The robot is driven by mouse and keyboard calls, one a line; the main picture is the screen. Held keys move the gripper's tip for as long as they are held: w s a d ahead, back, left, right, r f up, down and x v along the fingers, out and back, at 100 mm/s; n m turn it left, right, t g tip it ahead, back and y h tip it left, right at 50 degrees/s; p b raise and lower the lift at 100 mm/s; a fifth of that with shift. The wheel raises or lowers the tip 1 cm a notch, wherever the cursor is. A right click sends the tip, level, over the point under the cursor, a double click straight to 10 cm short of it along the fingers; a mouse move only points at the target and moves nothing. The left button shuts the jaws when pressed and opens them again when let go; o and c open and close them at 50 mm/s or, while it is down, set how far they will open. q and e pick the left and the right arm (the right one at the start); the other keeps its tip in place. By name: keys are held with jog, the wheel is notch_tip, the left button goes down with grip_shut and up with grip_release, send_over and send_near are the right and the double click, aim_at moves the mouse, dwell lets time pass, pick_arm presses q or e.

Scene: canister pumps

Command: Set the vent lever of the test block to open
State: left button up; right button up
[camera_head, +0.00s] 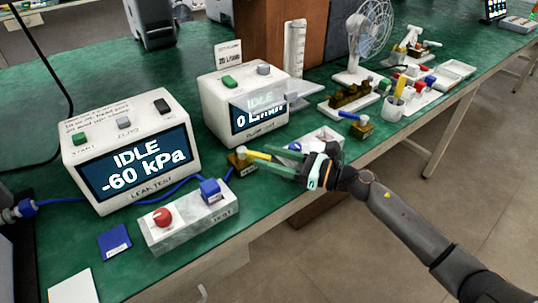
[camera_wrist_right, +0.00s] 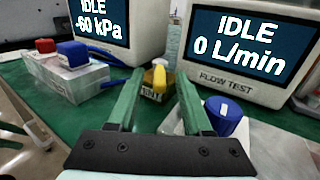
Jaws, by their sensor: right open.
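My left gripper is not in view.
The test block carries a red knob (camera_head: 162,217) and a blue block (camera_head: 210,190). The leak tester (camera_head: 128,150) reads IDLE, -60 kPa; the flow tester (camera_head: 243,105) reads IDLE, 0 L/min.

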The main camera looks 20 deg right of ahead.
jog(key=shift+w+a, duration=0.15)
jog(key=shift+a, duration=0.05)
grip_shut()
dwell(0.3)
dwell(1.1)
